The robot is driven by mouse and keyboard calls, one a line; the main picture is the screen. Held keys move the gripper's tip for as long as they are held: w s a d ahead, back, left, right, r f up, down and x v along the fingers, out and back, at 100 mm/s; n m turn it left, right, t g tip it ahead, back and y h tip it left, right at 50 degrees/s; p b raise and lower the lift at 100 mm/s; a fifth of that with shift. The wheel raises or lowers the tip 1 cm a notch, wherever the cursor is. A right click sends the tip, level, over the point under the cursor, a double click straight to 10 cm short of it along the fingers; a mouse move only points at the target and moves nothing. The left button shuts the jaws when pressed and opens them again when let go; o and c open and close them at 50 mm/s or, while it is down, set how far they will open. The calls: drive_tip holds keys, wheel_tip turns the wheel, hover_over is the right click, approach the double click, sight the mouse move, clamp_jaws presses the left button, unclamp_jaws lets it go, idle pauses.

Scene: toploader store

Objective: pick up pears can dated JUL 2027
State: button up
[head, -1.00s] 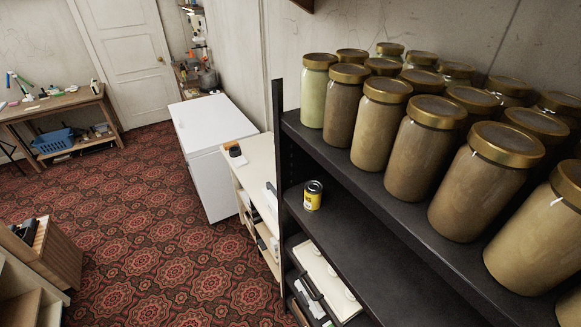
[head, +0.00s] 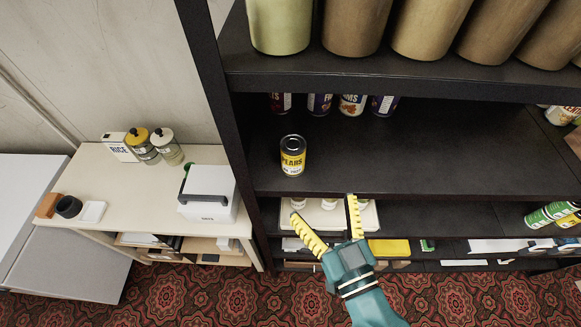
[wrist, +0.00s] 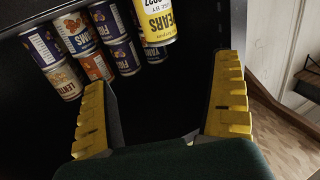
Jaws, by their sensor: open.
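The yellow-labelled pears can (head: 293,157) stands upright near the left front of the middle black shelf in the head view. Its date is small there, with part of it hard to read. In the wrist view the pears can (wrist: 154,18) is cut off by the top edge, and its label shows a date ending in 2027. My gripper (head: 325,207) is open and empty, just in front of and below the can, by the shelf's front edge. In the wrist view my gripper (wrist: 163,75) has its yellow fingers spread apart, with the can beyond them.
Several other cans (head: 352,104) stand further back on the shelf (head: 430,150); in the wrist view a lentil can (wrist: 63,82) is among them. Large jars (head: 430,25) fill the shelf above. A pale side table (head: 130,185) stands left, beyond the black upright.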

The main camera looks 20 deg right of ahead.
sight(298, 159)
drive_tip(key=w+p, duration=0.1)
drive_tip(key=w, duration=0.3)
drive_tip(key=w+p, duration=0.1)
drive_tip(key=w, duration=0.2)
drive_tip(key=w+p, duration=0.2)
drive_tip(key=w, duration=0.2)
drive_tip(key=shift+w+d+f, duration=0.2)
drive_tip(key=shift+w+d, duration=0.1)
drive_tip(key=w+p, duration=0.1)
drive_tip(key=w, duration=0.3)
drive_tip(key=shift+w, duration=0.1)
drive_tip(key=shift+w+f, duration=0.25)
drive_tip(key=shift+d+r, duration=0.1)
drive_tip(key=shift+r, duration=0.05)
drive_tip(key=c, duration=1.3)
